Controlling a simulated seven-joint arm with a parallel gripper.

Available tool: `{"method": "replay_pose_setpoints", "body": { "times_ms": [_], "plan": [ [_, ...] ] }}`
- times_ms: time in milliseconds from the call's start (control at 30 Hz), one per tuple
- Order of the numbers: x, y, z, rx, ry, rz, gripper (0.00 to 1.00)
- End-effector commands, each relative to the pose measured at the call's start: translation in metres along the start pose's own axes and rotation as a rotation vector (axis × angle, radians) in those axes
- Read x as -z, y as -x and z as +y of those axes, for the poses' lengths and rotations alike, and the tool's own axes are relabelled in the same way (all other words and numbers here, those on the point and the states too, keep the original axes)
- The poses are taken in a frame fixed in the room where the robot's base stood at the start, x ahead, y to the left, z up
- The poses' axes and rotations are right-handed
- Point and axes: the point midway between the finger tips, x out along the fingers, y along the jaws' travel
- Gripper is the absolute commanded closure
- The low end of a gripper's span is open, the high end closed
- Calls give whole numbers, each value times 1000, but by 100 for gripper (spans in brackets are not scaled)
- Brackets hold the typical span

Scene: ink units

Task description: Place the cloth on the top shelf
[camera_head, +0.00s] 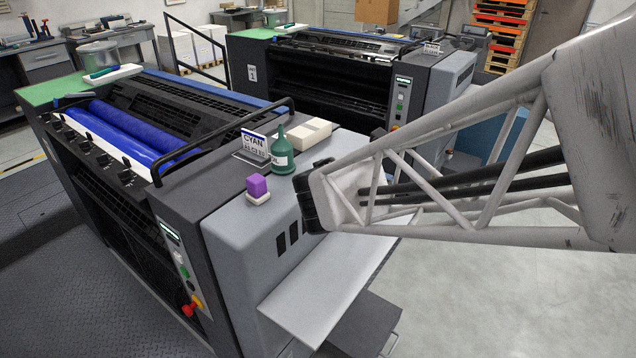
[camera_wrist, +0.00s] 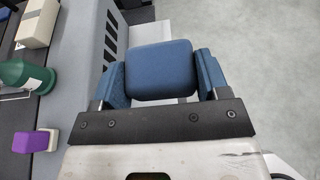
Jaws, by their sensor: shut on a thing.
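My gripper (camera_wrist: 161,80) shows in the wrist view with its two blue-sided fingers spread around a dark blue, rounded, padded-looking piece (camera_wrist: 160,62). It is shut on this piece, which I take for the cloth; I cannot tell its folds. In the head view the arm hides the fingers and the cloth. A pale flat shelf (camera_head: 318,283) juts from the side of the near grey press, with a darker, lower surface (camera_head: 368,325) under it. Which one the task calls the top shelf is not marked. In the wrist view the cloth is beside the press's slotted side.
On the near press (camera_head: 235,215) stand a purple block on a white base (camera_head: 258,190), a green bottle (camera_head: 282,153), a beige box (camera_head: 309,131) and a CYAN sign (camera_head: 255,143). A second press (camera_head: 330,75) stands behind. Open floor (camera_head: 480,290) lies at right.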

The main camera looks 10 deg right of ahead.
Motion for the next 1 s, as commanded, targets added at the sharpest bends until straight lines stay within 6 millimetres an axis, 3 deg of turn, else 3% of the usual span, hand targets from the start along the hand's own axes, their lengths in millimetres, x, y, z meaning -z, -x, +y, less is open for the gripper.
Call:
{"method": "replay_pose_setpoints", "body": {
  "times_ms": [200,367,633,1000],
  "plan": [
    [0,-5,-20,14,-5,0,54],
    [27,-16,-19,13,1,3,54],
    [81,-38,-19,13,3,3,54],
    [176,-77,-20,13,4,4,54]
  ]
}}
